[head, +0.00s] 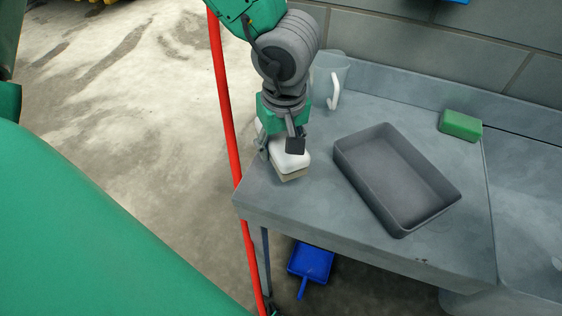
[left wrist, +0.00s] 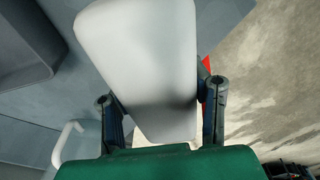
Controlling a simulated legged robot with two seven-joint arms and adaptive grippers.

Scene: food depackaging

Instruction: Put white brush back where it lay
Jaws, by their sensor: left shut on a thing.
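The white brush (head: 289,160) is at the left end of the grey table (head: 300,205), with paler bristles on its underside. My left gripper (head: 281,146) is above it, shut on its white body. In the left wrist view the white brush (left wrist: 145,60) fills the middle, between the two fingers of my left gripper (left wrist: 160,110). I cannot tell whether the bristles touch the tabletop. My right gripper is not in view.
A dark grey tray (head: 349,170) lies right of the brush, looking empty. A clear jug (head: 327,80) stands behind, a green sponge (head: 461,125) at the back right. A red pole (head: 228,120) passes the table's left edge. A blue dustpan (head: 311,262) is below.

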